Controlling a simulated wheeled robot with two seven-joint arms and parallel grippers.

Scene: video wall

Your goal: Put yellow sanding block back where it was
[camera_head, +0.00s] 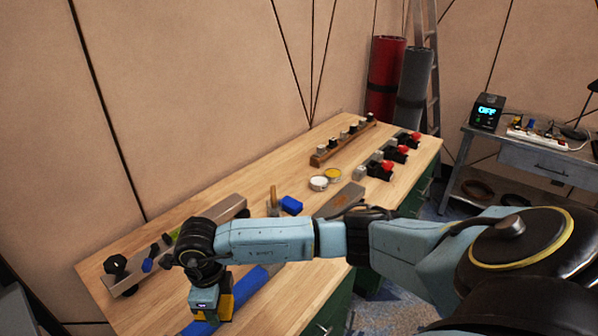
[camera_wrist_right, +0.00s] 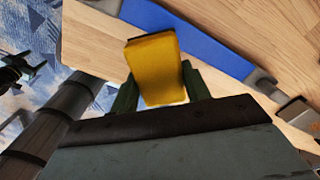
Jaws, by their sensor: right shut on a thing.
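The yellow sanding block (camera_wrist_right: 155,68) is held between the two dark fingers of my right gripper (camera_wrist_right: 160,92) in the right wrist view. In the head view the right gripper (camera_head: 210,302) points down near the front left of the wooden workbench (camera_head: 300,285), with a little of the block's yellow showing beside it. The block appears to be above the bench top, close to its front edge; the exact height cannot be told. My left gripper is not in view.
A long blue item (camera_head: 250,285) lies beside the gripper and also shows in the right wrist view (camera_wrist_right: 190,35). A tool rack (camera_head: 125,284) stands behind it.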

